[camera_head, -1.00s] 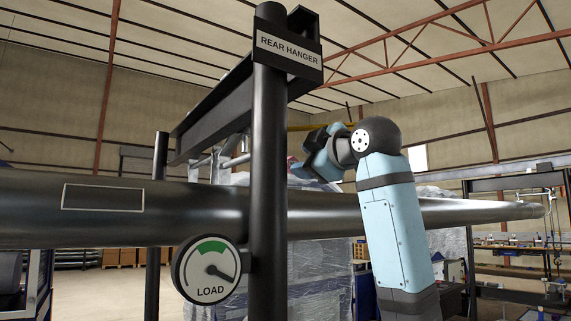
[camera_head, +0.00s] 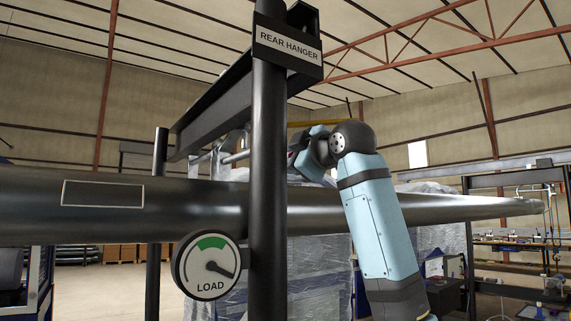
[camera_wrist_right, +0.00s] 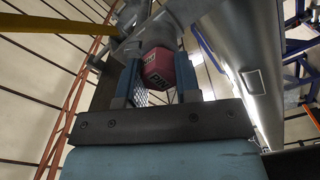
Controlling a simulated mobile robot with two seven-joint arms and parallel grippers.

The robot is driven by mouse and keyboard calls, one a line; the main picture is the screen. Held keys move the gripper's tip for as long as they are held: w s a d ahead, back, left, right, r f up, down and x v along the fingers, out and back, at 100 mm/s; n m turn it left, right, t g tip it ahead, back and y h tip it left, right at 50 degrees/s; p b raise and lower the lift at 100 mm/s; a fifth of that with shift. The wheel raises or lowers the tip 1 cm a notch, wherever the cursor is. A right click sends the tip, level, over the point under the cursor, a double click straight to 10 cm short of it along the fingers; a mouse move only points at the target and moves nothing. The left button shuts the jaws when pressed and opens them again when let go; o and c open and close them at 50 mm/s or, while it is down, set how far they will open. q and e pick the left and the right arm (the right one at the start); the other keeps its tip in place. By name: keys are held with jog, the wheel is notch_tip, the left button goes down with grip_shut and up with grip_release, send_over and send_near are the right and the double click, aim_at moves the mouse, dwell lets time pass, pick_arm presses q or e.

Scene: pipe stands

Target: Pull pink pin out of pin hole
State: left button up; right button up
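The pink pin head (camera_wrist_right: 160,72), marked with white and dark lettering, shows in the right wrist view between the fingers of my right gripper (camera_wrist_right: 158,82). The fingers are apart and stand on either side of it; a patterned finger pad is visible on the left. Firm contact on both sides cannot be seen. The pin hole is hidden. In the head view my right gripper (camera_head: 294,157) is partly hidden behind the black post (camera_head: 268,190). The pin cannot be made out there. My left gripper is out of view.
A large dark pipe (camera_head: 400,208) runs across the head view. The post carries a REAR HANGER sign (camera_head: 289,45) and a LOAD gauge (camera_head: 207,265). A black beam (camera_head: 215,105) extends behind it. A grey pipe surface (camera_wrist_right: 245,60) lies right in the wrist view.

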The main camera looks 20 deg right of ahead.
grip_shut()
jog(key=shift+s, duration=0.1)
jog(key=shift+s, duration=0.1)
jog(key=shift+s+d, duration=0.25)
jog(key=shift+s, duration=0.3)
jog(key=shift+b, duration=0.3)
